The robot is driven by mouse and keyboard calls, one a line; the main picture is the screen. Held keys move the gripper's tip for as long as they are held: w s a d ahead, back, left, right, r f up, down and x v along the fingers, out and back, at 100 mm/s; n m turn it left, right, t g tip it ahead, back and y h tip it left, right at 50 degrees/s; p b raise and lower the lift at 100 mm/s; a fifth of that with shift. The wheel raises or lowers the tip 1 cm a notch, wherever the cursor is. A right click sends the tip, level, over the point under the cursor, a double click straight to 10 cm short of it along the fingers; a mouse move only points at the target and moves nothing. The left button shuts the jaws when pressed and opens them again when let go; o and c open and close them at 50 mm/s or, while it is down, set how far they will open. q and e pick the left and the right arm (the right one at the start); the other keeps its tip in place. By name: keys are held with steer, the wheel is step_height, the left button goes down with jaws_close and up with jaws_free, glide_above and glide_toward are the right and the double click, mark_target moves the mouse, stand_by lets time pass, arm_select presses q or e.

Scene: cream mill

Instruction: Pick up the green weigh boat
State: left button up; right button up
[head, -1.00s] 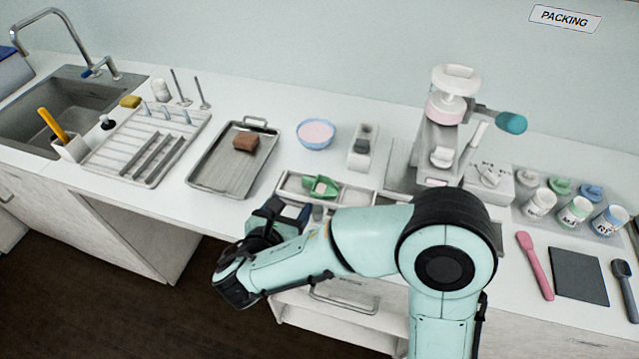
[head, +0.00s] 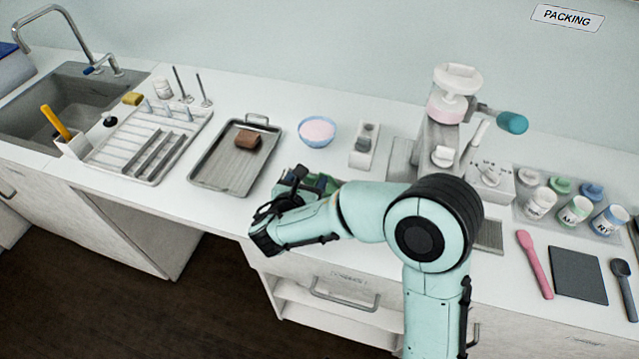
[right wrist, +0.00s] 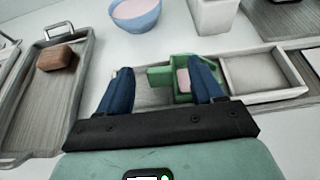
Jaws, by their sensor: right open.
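The green weigh boat (right wrist: 168,75) sits in a shallow sectioned tray (right wrist: 265,97) on the counter, with something pinkish inside it. In the head view the weigh boat (head: 322,183) is mostly hidden behind my right gripper and arm. My right gripper (head: 298,178) is open. In the right wrist view its two blue fingers (right wrist: 163,88) reach toward the weigh boat, the right finger overlapping its right side and the left finger standing apart to its left. I cannot tell whether either finger touches it. My left gripper is not in view.
A metal tray with a brown block (head: 248,139) lies to the left. A blue bowl (head: 316,132) of pink contents and a small white stand (head: 364,146) are behind. A mill (head: 445,130) and lidded jars (head: 574,212) stand to the right.

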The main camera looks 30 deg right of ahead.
steer(key=c, duration=1.1)
